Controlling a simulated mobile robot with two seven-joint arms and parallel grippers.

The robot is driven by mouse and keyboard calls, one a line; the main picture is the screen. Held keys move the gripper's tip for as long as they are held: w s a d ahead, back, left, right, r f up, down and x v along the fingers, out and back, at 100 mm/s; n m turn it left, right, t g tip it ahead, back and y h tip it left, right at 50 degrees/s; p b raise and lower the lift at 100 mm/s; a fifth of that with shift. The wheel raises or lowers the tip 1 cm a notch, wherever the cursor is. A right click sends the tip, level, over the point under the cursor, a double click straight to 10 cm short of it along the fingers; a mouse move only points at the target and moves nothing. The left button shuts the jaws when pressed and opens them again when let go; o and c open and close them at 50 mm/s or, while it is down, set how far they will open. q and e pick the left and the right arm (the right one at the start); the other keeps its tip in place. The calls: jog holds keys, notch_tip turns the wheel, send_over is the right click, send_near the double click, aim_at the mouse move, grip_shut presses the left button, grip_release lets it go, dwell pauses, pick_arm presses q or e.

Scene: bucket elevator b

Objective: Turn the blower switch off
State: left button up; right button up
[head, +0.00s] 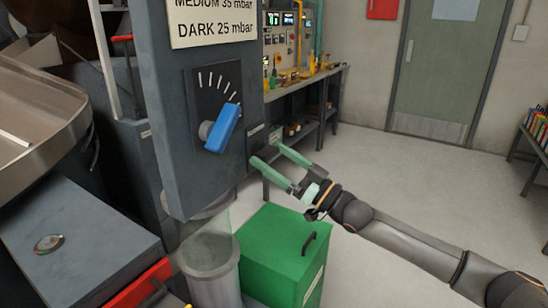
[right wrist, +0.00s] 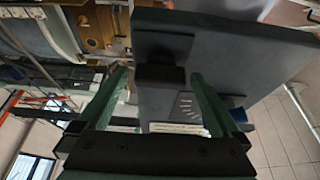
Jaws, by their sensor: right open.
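A dark block on a dark plate, which looks like the blower switch (right wrist: 160,76), shows in the right wrist view on the grey cabinet. Its on or off position cannot be read. My right gripper (head: 266,154) is open and empty beside the cabinet's right side in the head view. In the right wrist view its fingertips (right wrist: 160,73) appear on either side of the block; I cannot tell whether they touch it. A blue lever (head: 223,128) on a dial is tilted up to the right on the cabinet front. My left gripper is not in view.
The grey cabinet (head: 172,150) bears a pressure sign (head: 213,18). A green bin (head: 280,245) stands below my right gripper. A metal pan (head: 40,115) is at left, and a bench (head: 310,78) with instruments is behind. The floor at right is clear towards the door (head: 440,70).

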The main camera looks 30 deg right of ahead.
jog(key=c, duration=1.2)
jog(key=shift+c, duration=0.2)
